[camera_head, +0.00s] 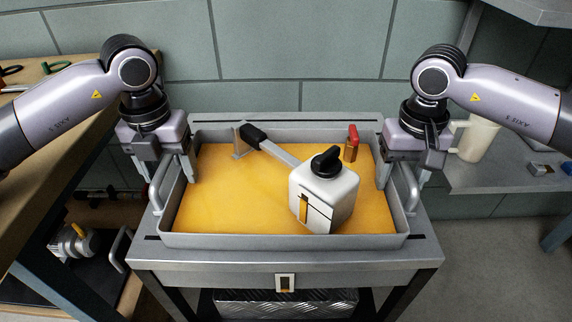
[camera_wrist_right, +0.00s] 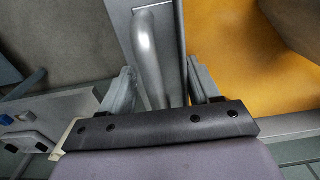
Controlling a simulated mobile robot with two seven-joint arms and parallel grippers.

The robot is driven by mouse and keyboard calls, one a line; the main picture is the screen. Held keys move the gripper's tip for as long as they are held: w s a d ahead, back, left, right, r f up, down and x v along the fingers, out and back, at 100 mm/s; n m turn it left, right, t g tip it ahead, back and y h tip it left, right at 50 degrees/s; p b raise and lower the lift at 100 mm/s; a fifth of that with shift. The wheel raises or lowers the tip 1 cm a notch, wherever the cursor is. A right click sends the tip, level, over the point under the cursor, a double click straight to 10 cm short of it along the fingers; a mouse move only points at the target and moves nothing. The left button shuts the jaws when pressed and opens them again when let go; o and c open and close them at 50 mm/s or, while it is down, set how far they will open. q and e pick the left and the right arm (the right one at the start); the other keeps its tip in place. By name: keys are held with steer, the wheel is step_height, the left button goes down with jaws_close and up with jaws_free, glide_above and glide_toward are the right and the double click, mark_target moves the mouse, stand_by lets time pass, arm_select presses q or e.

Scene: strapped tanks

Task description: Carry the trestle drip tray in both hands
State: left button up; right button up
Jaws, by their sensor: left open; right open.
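The grey drip tray (camera_head: 285,241) with a yellow-orange floor rests on a grey metal trestle (camera_head: 400,256). It has a bar handle at each end. It holds a white tank (camera_head: 325,195) with a black cap, a black-handled tool (camera_head: 270,145) and a small red-topped item (camera_head: 351,143). My left gripper (camera_head: 172,181) is open at the left handle (camera_head: 158,185). My right gripper (camera_head: 402,180) is open at the right handle (camera_head: 412,187). In the right wrist view, the open fingers (camera_wrist_right: 160,92) stand on either side of the handle bar (camera_wrist_right: 150,50), not closed on it.
A wooden bench (camera_head: 70,120) is at the left, with a small machine (camera_head: 75,243) on a lower shelf. A grey counter (camera_head: 500,172) with a cream jug (camera_head: 476,138) is at the right. A tiled wall (camera_head: 290,40) is behind. Open floor (camera_head: 490,270) shows at front right.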

arm_select(q)
steer(key=shift+s+d+f, duration=0.15)
steer(key=shift+s+f, duration=0.05)
steer(key=shift+f, duration=0.4)
steer(key=shift+s+d+f, duration=0.15)
steer(key=shift+f, duration=0.4)
arm_select(e)
steer(key=shift+s+a+f, duration=0.2)
steer(key=shift+f, duration=0.45)
arm_select(q)
steer(key=shift+r, duration=0.2)
arm_select(e)
steer(key=shift+a+r, duration=0.1)
steer(key=shift+r, duration=0.25)
arm_select(q)
step_height(320, 180, up, 10)
steer(key=shift+w+a+p, duration=0.2)
steer(key=shift+a+p, duration=0.05)
steer(key=shift+p, duration=0.05)
arm_select(e)
step_height(320, 180, up, 13)
steer(key=shift+f, duration=0.2)
arm_select(q)
steer(key=shift+f, duration=0.1)
